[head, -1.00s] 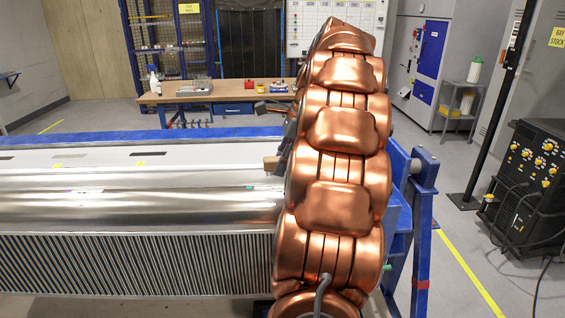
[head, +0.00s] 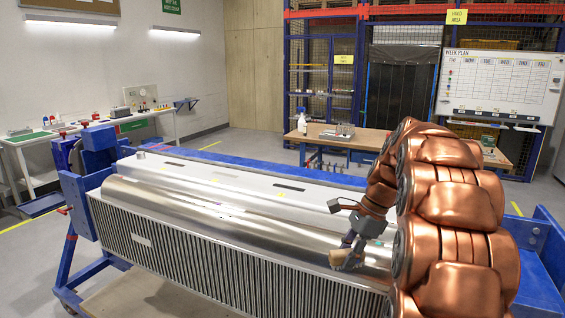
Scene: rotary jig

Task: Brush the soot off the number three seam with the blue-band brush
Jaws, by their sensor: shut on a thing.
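My gripper (head: 354,238) is at the right end of the long silver workpiece (head: 200,208). It is shut on a brush, whose tan head (head: 346,259) points down over the curved metal near the front edge. Whether the bristles touch the metal, I cannot tell. The brush's band colour is too small to make out. The workpiece lies on a blue jig frame (head: 94,164). Its top has dark slots (head: 289,187) and small yellow marks. No seam number or soot can be read here. My copper-coloured arm hides the right end.
A side bench (head: 150,117) with small items stands along the left wall. A wooden table (head: 375,137) with a white bottle (head: 301,121) is behind the jig. A week plan board (head: 500,85) hangs at the back right.

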